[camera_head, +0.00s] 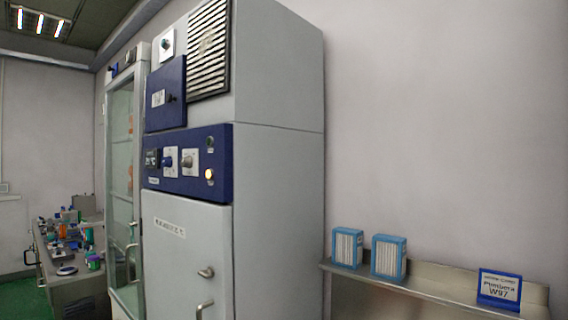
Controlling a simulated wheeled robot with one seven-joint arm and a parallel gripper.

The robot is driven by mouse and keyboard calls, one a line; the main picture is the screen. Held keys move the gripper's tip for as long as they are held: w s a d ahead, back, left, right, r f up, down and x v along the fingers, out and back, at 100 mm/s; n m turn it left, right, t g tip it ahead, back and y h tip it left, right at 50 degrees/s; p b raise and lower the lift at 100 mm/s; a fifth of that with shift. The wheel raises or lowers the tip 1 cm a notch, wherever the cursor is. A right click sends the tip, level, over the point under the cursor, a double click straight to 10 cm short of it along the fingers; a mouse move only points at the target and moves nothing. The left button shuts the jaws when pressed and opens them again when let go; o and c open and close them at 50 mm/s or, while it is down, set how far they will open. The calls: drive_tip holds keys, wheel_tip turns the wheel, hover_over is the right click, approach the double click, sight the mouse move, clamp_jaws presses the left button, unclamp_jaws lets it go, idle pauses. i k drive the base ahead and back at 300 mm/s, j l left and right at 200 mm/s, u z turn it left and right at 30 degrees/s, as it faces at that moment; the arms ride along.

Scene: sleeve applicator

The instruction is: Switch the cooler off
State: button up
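No label that I can read names the cooler. A tall glass-door cabinet (122,170) stands at the left, with a small blue part (114,70) and a dark part (130,57) on its top strip. Right of it stands a tall grey cabinet (275,200). Its blue control panel (220,150) carries a small dark display (152,161), a blue knob (168,162), a grey knob (188,161), a dark round button (210,143) and a lit yellowish lamp (210,175). Knob positions are too small to read. My gripper is not in view.
A blue box (165,95) with a black knob, a white plate with a dark knob (167,45) and a louvred vent (209,48) sit above the panel. A metal shelf (430,288) with blue boxes is at right, a cluttered bench (75,280) at left.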

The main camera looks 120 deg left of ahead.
sight(186, 162)
drive_tip(key=u, duration=4.2)
